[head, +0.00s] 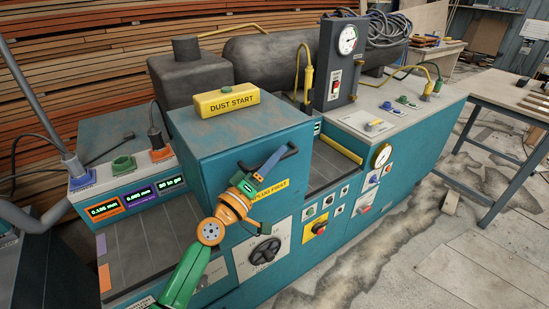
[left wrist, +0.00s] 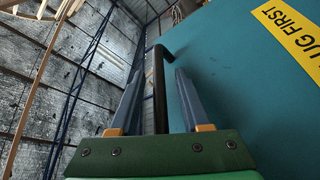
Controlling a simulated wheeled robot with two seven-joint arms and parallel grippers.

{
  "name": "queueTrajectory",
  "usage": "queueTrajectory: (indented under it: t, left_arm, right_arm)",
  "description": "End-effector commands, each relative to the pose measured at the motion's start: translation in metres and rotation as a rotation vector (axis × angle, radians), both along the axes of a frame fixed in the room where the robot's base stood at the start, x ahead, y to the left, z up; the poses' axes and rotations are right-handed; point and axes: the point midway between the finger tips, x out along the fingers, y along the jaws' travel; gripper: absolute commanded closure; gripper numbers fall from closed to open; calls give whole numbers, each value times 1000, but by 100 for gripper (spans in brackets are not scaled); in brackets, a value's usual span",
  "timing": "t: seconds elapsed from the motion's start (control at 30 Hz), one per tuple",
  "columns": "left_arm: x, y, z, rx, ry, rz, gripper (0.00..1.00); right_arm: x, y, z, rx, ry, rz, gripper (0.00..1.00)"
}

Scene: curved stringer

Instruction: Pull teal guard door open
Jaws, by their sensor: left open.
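The teal guard door (head: 240,155) is the front face of the teal box in the middle of the head view, with a yellow label (head: 271,188) low on it. It looks shut. A black bar handle (head: 291,152) stands out from its upper right part. My left gripper (head: 276,156) is open at this handle, partly covering it. In the left wrist view, the handle (left wrist: 159,90) runs between the two open fingers of the left gripper (left wrist: 159,75), and its end bends toward the teal face (left wrist: 235,100). I cannot tell whether a finger touches it. My right gripper is not in view.
A yellow DUST START box (head: 227,103) sits on top of the teal box. A black handwheel (head: 265,250) is below the door. A panel of switches (head: 320,228) and a gauge (head: 381,156) lie to the right. Open floor (head: 440,250) is at the right front.

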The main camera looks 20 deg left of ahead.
Motion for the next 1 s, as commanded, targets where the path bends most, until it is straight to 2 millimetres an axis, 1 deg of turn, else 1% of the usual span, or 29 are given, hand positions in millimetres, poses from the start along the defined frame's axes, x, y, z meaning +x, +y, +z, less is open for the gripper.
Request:
queueTrajectory:
  t: [0.07,0.1,0.17,0.2,0.27,0.3,1.0]
  left_arm:
    - [0,0,0,0,0,0,53]
    - [0,0,0,0,0,0,55]
    - [0,0,0,1,0,0,72]
    - [0,0,0,1,0,0,82]
    - [0,0,0,1,0,0,99]
    - [0,0,0,1,0,0,100]
    - [0,0,0,1,1,1,100]
  right_arm:
    - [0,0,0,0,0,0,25]
    - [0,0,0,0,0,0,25]
    - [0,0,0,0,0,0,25]
    - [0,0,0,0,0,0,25]
    - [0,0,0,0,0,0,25]
    - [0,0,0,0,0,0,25]
    - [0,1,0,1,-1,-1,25]
